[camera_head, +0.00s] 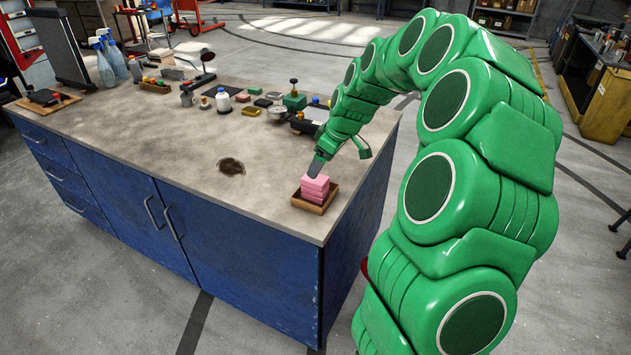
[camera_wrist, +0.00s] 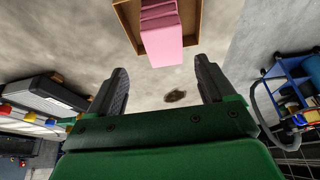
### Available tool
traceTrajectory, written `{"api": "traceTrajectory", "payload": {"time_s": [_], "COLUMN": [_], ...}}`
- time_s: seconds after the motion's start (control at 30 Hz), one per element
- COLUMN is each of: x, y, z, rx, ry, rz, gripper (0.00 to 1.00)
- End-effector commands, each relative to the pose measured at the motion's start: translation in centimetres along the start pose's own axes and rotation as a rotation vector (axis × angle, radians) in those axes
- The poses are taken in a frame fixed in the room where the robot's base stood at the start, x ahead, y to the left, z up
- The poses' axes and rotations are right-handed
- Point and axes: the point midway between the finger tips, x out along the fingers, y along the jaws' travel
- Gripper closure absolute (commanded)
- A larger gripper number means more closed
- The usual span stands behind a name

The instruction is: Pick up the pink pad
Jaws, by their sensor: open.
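Several pink pads (camera_head: 315,186) lie stacked in a small wooden tray (camera_head: 312,206) near the right front corner of the workbench. In the wrist view the pink stack (camera_wrist: 162,40) shows at the top, in the tray (camera_wrist: 127,17). My gripper (camera_head: 315,168) is over or beside the stack in the head view; its exact gap to the pads is unclear. In the wrist view my gripper (camera_wrist: 160,72) is open, its two dark fingers spread wider than the stack. Nothing is between the fingers but bench surface and the stack's near end.
The workbench (camera_head: 150,135) has a dark stain (camera_head: 231,166) left of the tray. Two spray bottles (camera_head: 110,60) stand at the far left. The bench middle is clear.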

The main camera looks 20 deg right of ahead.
Motion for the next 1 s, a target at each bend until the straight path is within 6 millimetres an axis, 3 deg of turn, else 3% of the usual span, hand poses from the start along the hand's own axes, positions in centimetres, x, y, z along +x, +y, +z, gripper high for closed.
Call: {"api": "traceTrajectory", "payload": {"time_s": [0.43,0.7,0.77,1.0], "x": [4.7,5.2,5.2,5.1], "y": [-0.8,-0.7,-0.7,-0.7], "z": [0.6,0.6,0.6,0.6], "rx": [0.001,0.001,0.001,0.001], "ry": [-0.003,-0.001,-0.001,-0.001], "rz": [-0.003,0.0,0.0,0.0], "gripper": [0.17,0.17,0.23,0.6]}}
